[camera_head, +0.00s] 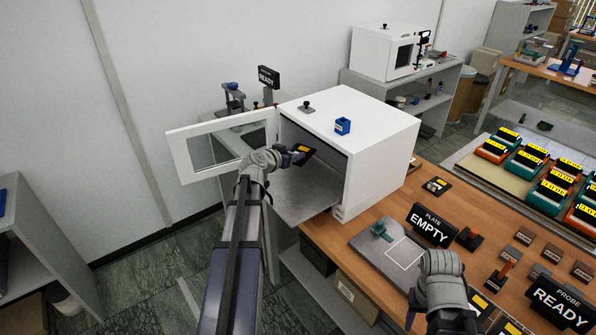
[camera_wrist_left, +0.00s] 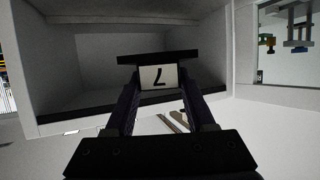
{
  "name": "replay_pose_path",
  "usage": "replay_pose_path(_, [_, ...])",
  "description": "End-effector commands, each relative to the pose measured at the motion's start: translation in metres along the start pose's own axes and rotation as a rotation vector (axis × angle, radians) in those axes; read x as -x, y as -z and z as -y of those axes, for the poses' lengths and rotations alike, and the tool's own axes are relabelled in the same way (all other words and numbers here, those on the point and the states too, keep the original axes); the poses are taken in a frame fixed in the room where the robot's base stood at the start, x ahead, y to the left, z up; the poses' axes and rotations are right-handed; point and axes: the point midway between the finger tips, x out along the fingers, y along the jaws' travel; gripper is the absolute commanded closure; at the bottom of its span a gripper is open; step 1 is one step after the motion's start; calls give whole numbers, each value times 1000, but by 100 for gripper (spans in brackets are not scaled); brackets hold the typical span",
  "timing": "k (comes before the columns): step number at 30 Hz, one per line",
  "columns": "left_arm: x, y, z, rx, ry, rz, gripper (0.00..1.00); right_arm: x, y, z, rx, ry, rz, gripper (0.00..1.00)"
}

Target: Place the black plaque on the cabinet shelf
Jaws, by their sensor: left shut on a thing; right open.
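The black plaque (camera_head: 309,157) has a yellow patch and is held at the mouth of the white cabinet (camera_head: 375,148). The cabinet's glass-panelled door (camera_head: 178,158) stands open to the left. My left gripper (camera_head: 296,156) is shut on the plaque; its fingers partly hide it. In the left wrist view the plaque (camera_wrist_left: 158,57) lies across the fingertips, with a pale label bearing a dark mark, before the cabinet interior (camera_wrist_left: 110,60). The grey cabinet floor (camera_head: 308,193) shows bare below the plaque. My right gripper (camera_head: 455,322) is over the wooden bench, cut by the lower frame edge; its fingers are hardly visible.
The wooden bench (camera_head: 350,236) carries an EMPTY sign (camera_head: 430,225), a grey plate with a white square (camera_head: 404,252), a READY sign (camera_head: 560,304) and small blocks. A grey shelf unit stands at far left.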

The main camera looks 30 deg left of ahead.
Motion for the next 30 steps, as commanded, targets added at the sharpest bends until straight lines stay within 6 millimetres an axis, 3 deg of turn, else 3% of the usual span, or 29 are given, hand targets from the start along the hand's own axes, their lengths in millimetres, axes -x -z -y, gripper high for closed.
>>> replay_pose_path(5, [-5,-13,0,0,0,0,100,-14,1,1,0,0,0,50])
replay_pose_path(15, [-24,-58,0,0,0,0,100,-62,4,6,0,0,0,50])
replay_pose_path(23, [-25,-60,0,0,0,0,100,-65,4,6,0,0,0,50])
replay_pose_path(30, [-35,-84,0,0,0,0,100,-90,5,9,0,0,0,50])
